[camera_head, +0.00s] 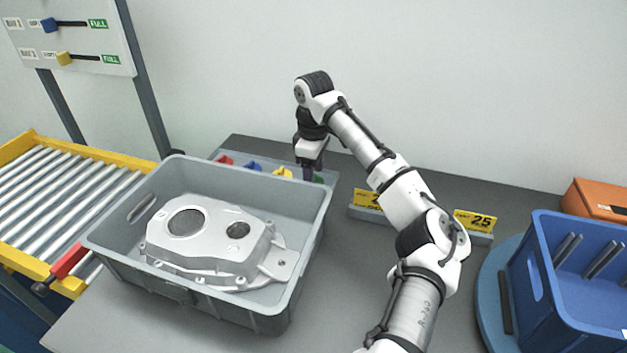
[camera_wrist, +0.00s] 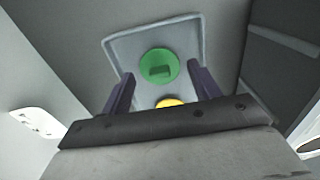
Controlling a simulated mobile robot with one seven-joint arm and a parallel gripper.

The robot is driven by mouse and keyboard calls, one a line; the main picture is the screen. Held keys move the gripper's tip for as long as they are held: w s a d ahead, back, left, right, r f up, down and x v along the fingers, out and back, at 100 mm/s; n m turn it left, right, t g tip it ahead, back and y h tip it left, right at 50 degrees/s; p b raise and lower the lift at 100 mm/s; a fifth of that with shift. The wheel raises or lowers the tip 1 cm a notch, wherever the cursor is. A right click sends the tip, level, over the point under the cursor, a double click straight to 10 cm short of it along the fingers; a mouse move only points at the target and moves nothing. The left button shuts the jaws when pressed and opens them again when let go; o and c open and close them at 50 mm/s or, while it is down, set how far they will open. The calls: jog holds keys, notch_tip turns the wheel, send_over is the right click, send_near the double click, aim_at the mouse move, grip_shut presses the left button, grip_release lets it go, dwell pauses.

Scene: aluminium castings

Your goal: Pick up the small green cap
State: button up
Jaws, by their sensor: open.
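The small green cap (camera_wrist: 159,66) is round with a raised block on top and lies in a shallow grey tray. In the wrist view it sits ahead of my gripper (camera_wrist: 160,85), between the lines of the two dark fingers. My fingers are apart with nothing between them that they touch. In the head view my gripper (camera_head: 312,173) points down over the right end of the tray. The green cap (camera_head: 319,179) is partly hidden behind it there.
The grey tray (camera_head: 262,160) also holds red, blue and yellow (camera_head: 283,172) caps. A grey crate (camera_head: 190,300) with a casting (camera_head: 215,243) stands close in front. A sign holder (camera_head: 367,213) is to the right. A blue crate (camera_head: 545,290) is far right.

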jog(key=shift+f, duration=0.9)
jog(key=shift+c, duration=0.4)
jog(key=c, duration=0.7)
jog(key=shift+r, duration=0.15)
